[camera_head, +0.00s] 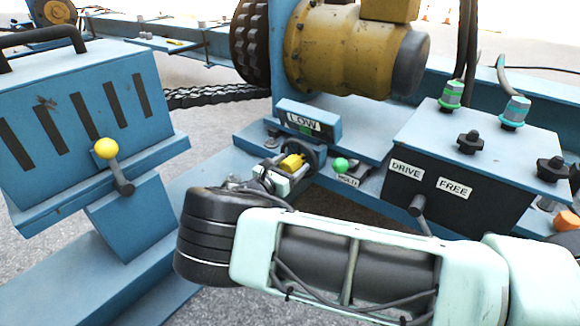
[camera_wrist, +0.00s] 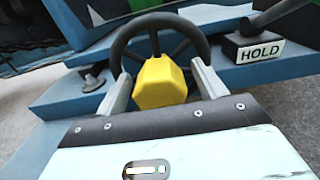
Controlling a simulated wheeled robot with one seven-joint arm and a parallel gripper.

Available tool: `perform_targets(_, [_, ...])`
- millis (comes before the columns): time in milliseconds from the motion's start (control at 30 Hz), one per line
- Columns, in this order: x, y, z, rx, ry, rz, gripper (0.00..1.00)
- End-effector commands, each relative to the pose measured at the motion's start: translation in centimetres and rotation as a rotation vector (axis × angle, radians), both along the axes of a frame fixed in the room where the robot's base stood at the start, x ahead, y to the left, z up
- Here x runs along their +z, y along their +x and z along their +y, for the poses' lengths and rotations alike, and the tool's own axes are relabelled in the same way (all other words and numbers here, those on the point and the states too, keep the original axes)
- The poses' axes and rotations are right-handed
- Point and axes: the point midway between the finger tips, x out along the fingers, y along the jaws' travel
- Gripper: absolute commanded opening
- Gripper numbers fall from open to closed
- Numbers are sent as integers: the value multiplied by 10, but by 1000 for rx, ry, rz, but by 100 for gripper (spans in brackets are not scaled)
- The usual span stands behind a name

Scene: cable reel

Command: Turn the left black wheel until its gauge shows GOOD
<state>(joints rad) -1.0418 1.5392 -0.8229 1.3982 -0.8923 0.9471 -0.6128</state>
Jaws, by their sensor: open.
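The black wheel (camera_head: 314,152) stands upright below its gauge (camera_head: 303,120), which reads LOW in the head view. In the wrist view the wheel's rim and spokes (camera_wrist: 158,22) show just ahead of my gripper (camera_wrist: 160,72). A yellow block (camera_wrist: 160,85) sits in front of the wheel's centre, between my two fingers. My fingers are apart, one on each side of the block, with their tips near the lower rim. I cannot tell whether they touch it. In the head view my gripper (camera_head: 285,170) partly hides the wheel. The gauge is cut off in the wrist view.
A box labelled DRIVE and FREE (camera_head: 450,187) with black knobs stands further right. A blue console (camera_head: 85,120) with a yellow-knobbed lever (camera_head: 107,149) is at left. A yellow motor (camera_head: 345,50) is behind.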

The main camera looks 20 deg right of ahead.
Motion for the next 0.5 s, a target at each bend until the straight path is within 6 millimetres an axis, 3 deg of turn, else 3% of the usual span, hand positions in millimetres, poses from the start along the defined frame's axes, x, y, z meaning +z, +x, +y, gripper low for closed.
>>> perform_targets(33, [0, 0, 0, 0, 0, 0, 70])
perform_targets(267, [0, 0, 0, 0, 0, 0, 8])
perform_targets(500, [1, 0, 1, 1, 14, -19, 8])
